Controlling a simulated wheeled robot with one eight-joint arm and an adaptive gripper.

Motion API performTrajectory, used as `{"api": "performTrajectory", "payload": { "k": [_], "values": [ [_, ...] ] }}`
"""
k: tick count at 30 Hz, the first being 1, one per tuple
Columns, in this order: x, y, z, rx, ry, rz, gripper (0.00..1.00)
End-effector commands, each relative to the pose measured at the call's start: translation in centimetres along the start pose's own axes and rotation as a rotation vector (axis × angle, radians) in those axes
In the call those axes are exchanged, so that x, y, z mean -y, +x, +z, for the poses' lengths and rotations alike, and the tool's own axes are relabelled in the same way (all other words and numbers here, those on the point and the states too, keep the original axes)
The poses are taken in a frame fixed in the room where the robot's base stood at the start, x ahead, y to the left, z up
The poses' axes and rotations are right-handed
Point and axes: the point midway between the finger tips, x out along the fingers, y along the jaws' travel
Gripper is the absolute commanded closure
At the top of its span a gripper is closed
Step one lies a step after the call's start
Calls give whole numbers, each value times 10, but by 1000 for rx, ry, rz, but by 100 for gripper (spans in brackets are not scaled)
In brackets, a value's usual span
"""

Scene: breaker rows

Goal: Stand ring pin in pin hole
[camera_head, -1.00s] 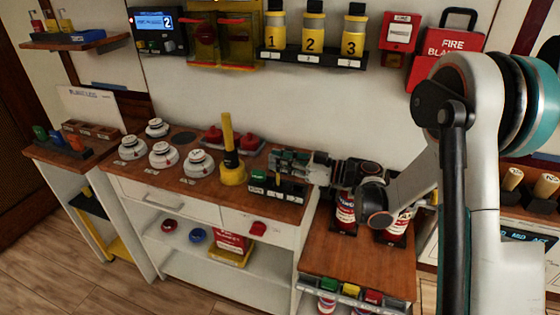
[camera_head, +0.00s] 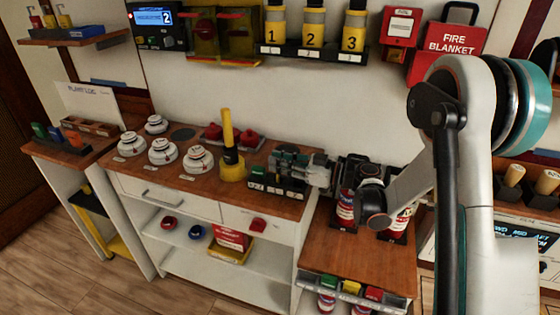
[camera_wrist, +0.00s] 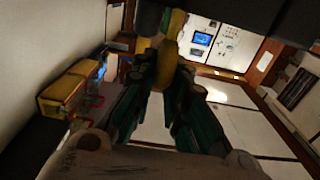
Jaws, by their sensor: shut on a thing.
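My gripper (camera_head: 282,160) is over the right part of the wooden counter, above a small labelled rack (camera_head: 275,190). A yellow post on a round yellow base (camera_head: 232,170) stands upright just left of my gripper. It has a dark band or shadow low down. I cannot make out the pin hole.
White round detectors (camera_head: 163,151) stand on the counter to the left, with red buttons (camera_head: 249,138) behind the post. Numbered yellow bottles (camera_head: 312,28) stand on a wall shelf. Red-and-white cans (camera_head: 346,207) stand on the right, under my arm. The lower wooden top (camera_head: 350,258) is clear.

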Motion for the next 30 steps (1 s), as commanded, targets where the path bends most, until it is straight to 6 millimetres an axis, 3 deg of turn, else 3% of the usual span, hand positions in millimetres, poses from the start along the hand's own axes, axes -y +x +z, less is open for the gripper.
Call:
{"api": "performTrajectory", "payload": {
  "k": [10, 11, 13, 24, 30],
  "values": [
    [0, 0, 8, 0, 0, 0, 100],
    [0, 0, 8, 0, 0, 0, 80],
    [0, 0, 8, 0, 0, 0, 64],
    [0, -2, 8, 0, 0, 1, 63],
    [-1, -25, 8, 0, 0, 3, 63]
  ]
}}
